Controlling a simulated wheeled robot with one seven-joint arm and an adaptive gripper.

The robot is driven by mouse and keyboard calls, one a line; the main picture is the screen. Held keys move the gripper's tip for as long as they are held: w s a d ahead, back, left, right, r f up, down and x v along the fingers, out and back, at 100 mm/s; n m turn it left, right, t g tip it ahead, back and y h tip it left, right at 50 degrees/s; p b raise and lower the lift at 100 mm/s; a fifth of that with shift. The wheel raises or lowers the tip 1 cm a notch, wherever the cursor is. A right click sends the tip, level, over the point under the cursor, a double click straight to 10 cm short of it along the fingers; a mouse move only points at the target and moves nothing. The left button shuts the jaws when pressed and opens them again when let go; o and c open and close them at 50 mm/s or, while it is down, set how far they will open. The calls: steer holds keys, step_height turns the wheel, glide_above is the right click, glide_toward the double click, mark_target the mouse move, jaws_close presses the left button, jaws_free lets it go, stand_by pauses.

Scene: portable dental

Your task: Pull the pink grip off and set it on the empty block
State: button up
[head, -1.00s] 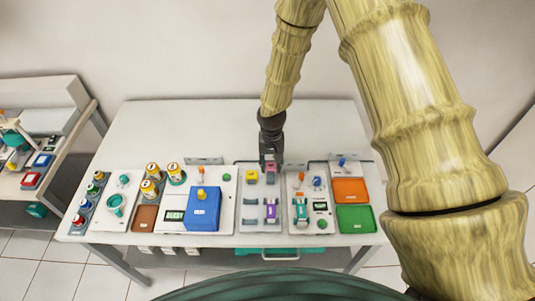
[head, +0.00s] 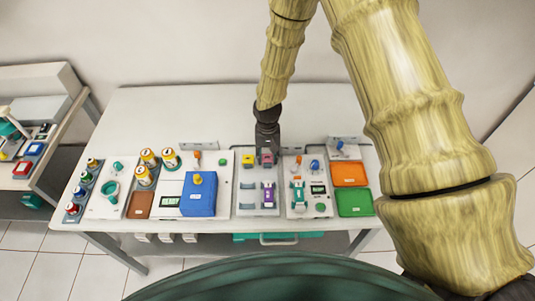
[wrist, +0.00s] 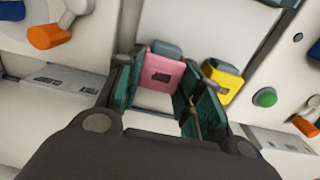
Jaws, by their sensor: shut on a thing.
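The pink grip (head: 267,159) is at the back right of the pale middle panel (head: 257,210), right of the yellow grip (head: 248,160). My gripper (head: 267,149) reaches down on it from behind. In the wrist view the pink grip (wrist: 166,73) sits between the green-padded fingers of my gripper (wrist: 158,88), which are shut on it. I cannot tell whether it is clear of its seat. A purple grip (head: 268,190) is at the panel's front right. The front left spot, with a small pale grey block (head: 249,187), carries no coloured grip.
The yellow grip stands close beside my finger in the wrist view (wrist: 222,82). A blue box (head: 199,194) stands left of the panel. A teal-handled panel (head: 299,190) and orange and green trays (head: 355,204) are to the right. The table behind is mostly clear.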

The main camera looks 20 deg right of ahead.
steer(key=shift+s, duration=0.1)
stand_by(0.7)
steer(key=o, duration=1.2)
steer(key=shift+o, duration=0.2)
step_height(320, 180, up, 12)
steer(key=shift+f, duration=0.1)
